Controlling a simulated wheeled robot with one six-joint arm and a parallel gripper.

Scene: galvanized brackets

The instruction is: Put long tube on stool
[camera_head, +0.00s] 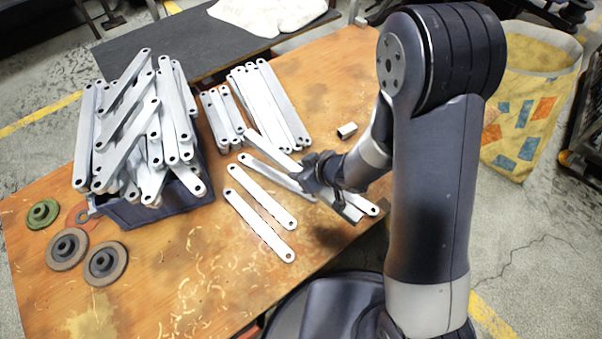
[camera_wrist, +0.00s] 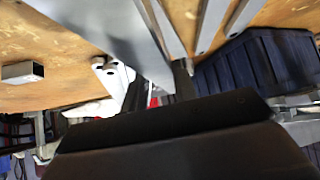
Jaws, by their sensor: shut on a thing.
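My gripper (camera_head: 318,178) is low over the wooden table (camera_head: 200,260), shut on a flat grey metal bar (camera_head: 360,203). In the wrist view the held bar (camera_wrist: 112,28) runs up from the dark fingers, close to the camera. The fingers hide part of it, and I cannot tell whether it touches the table. I cannot pick out a long tube for certain; the only plainly hollow piece is a short square tube (camera_head: 347,130) behind the gripper, also seen in the wrist view (camera_wrist: 22,72). No clear stool shows.
A dark crate (camera_head: 160,212) heaped with galvanized brackets (camera_head: 128,125) stands at left. More bars (camera_head: 268,105) lie behind, and two (camera_head: 258,225) in front. Abrasive discs (camera_head: 67,248) lie at left. A dark low top (camera_head: 145,45) with white cloth (camera_head: 265,12) is behind; a patterned bag (camera_head: 525,100) is right.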

